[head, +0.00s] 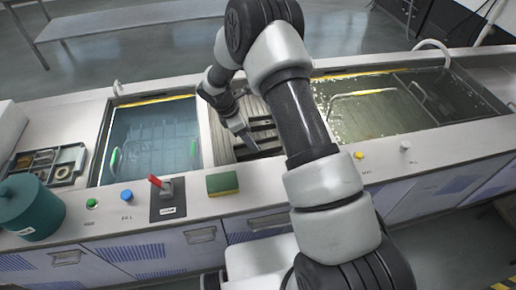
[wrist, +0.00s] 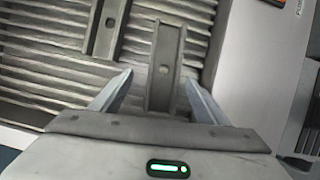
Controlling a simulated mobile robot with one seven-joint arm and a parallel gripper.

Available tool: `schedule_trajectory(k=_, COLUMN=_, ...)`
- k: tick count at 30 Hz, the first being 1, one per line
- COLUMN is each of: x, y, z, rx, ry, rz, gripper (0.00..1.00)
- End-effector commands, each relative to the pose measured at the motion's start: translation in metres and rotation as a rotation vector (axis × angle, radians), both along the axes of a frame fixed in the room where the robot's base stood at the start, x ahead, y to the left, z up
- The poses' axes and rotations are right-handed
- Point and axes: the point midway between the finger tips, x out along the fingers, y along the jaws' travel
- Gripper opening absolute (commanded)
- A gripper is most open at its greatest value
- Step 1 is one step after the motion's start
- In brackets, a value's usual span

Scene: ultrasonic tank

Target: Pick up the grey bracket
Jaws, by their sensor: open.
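A grey bracket (wrist: 165,50), a channel-shaped bar with a hole, lies on the ribbed grey rack (wrist: 45,50) in the wrist view. My gripper (wrist: 158,77) is open, with one finger on each side of the bracket's near part in that view. I cannot tell whether the fingers are level with it or above it; no grip shows. A second, similar grey bracket (wrist: 105,28) lies to the left, outside the fingers. In the head view my gripper (head: 246,138) is over the ribbed section between the two tanks, and my arm hides part of it.
A blue-water tank (head: 152,140) is left of the ribbed section, and a yellowish-water tank (head: 375,112) is right. Along the front edge are a red-handled switch (head: 160,184), a green-and-yellow sponge (head: 222,183) and knobs. A teal pot (head: 30,208) and parts tray (head: 47,163) stand left.

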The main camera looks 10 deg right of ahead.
Motion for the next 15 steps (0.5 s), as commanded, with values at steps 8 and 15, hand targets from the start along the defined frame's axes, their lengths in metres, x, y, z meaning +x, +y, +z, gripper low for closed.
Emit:
schedule_trajectory(k=8, x=-0.008, y=-0.017, z=-0.025, rx=-0.001, ry=0.006, rz=-0.002, gripper=0.68)
schedule_trajectory(k=15, x=-0.005, y=-0.024, z=-0.046, rx=0.000, ry=0.000, rz=-0.001, gripper=0.68)
